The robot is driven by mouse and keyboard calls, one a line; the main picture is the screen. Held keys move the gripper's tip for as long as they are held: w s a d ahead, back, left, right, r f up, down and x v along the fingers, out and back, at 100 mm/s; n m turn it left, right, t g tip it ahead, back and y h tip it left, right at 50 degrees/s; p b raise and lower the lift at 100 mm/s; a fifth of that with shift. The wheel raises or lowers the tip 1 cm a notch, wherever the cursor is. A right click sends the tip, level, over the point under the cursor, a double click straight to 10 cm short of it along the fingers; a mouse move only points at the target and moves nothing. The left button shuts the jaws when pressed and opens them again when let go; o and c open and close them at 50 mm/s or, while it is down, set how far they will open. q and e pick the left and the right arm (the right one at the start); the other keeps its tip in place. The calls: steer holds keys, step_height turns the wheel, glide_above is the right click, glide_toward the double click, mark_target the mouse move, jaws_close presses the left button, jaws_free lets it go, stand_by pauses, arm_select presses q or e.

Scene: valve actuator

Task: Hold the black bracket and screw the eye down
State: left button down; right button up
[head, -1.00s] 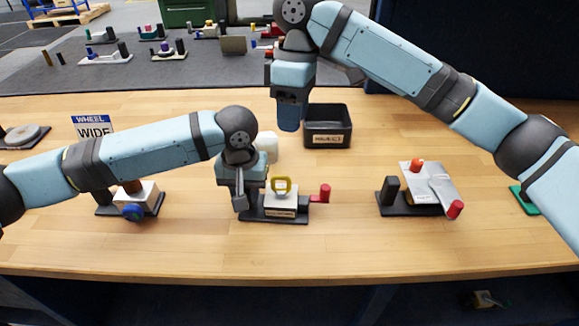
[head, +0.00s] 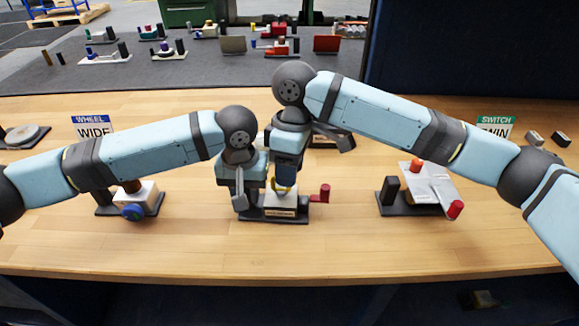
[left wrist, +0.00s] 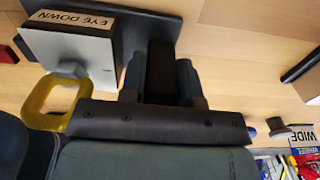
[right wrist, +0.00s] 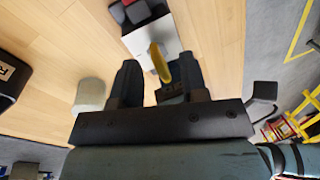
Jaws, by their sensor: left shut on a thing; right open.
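The yellow eye (head: 281,188) stands on a light block (head: 280,203) on a dark base in the middle of the table; its top is hidden in the head view. The left wrist view shows the block's "EYE DOWN" label (left wrist: 75,18). My left gripper (head: 243,200) is shut on the upright black bracket (left wrist: 160,70) at the block's left, one finger on each side. My right gripper (head: 285,182) is over the block, pointing down. In the right wrist view, its open fingers stand on either side of the eye (right wrist: 160,62), with gaps visible.
A red handle (head: 323,192) sticks out right of the block. A wheel fixture (head: 133,205) stands left and a silver-plated fixture (head: 428,188) right. A pale cylinder (right wrist: 90,93) and a black bin (right wrist: 12,80) are near my right gripper. The front table strip is clear.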

jaws_close()
steer(key=shift+m, duration=0.3)
steer(key=m, duration=0.4)
steer(key=shift+s+t+y, duration=0.3)
steer(key=shift+y, duration=0.1)
steer(key=shift+s+a+m+t+y, duration=0.1)
steer(key=shift+m+t+y, duration=0.05)
steer(key=shift+m, duration=1)
steer(key=shift+s+a+m+t+y, duration=0.1)
steer(key=shift+m+t+y, duration=0.05)
steer(key=shift+m, duration=1)
jaws_free()
steer(key=shift+r, duration=0.1)
step_height(320, 180, up, 12)
steer(key=d, duration=0.2)
steer(key=shift+w+f, duration=0.2)
steer(key=shift+w, duration=0.15)
